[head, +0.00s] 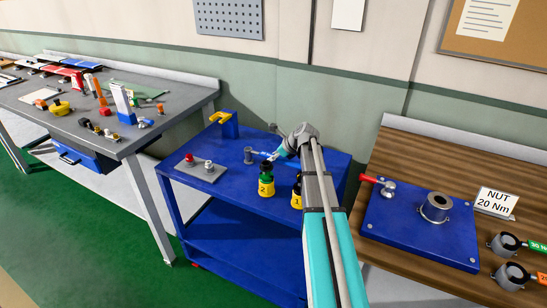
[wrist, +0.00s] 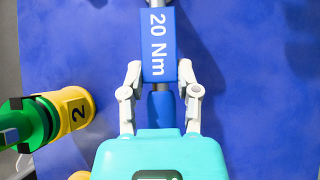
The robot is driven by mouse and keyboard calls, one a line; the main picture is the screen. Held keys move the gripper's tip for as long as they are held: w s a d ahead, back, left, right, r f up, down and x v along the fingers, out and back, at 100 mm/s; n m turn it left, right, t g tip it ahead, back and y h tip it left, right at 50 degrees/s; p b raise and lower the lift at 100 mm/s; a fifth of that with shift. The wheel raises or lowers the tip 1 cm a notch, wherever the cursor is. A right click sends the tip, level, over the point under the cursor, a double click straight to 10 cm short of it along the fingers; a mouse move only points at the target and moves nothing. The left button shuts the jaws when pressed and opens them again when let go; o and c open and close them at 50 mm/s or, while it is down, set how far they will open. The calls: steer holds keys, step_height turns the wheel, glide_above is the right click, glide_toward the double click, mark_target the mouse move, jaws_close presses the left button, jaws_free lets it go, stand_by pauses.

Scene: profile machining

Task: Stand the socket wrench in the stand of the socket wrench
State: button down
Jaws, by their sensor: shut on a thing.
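The socket wrench (wrist: 158,45) has a blue body marked "20 Nm" and a grey shaft running to the top edge of the wrist view. In the head view a small blue part of it (head: 261,154) shows beside my gripper (head: 281,153). In the wrist view my gripper (wrist: 160,95) is shut on the wrench's blue body, one finger on each side. A grey upright cylinder (head: 249,156) is by the wrench's far end on the blue cart. I cannot tell for sure which object is the wrench's stand.
Right, a wooden bench holds a blue plate (head: 400,225) and dark round holders (head: 512,275).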

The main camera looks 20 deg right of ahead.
steer(key=shift+f+b, duration=0.5)
steer(key=shift+f, duration=0.05)
stand_by(2.0)
steer(key=shift+c, duration=1.3)
jaws_free()
steer(key=shift+r, duration=0.2)
